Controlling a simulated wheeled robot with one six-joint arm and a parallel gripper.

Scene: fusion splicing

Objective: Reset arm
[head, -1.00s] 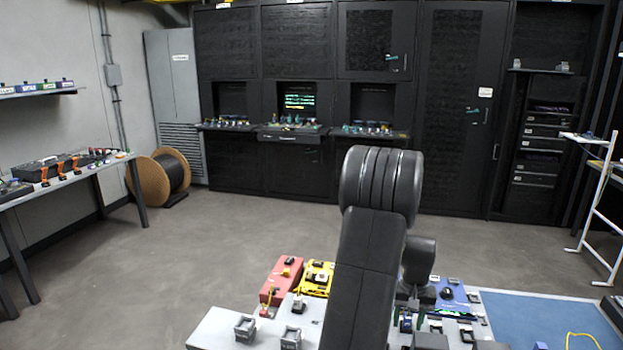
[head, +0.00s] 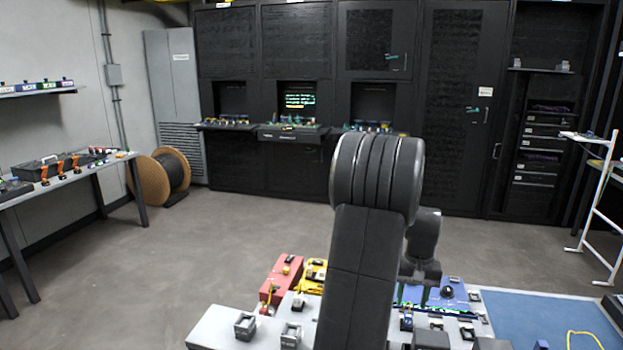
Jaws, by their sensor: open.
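My dark arm (head: 365,240) rises in front of the workbench in the head view and hides part of its middle. A blue device (head: 454,293) lies on the bench just right of the gripper. I cannot tell how high the gripper is above the bench.
The white bench (head: 220,327) carries a red case (head: 279,275), a yellow device (head: 315,275) partly behind my arm, several small fixtures and a blue mat (head: 540,312). A cable drum (head: 145,182), side table (head: 70,183) and white ladder (head: 600,205) stand farther off. The floor between is clear.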

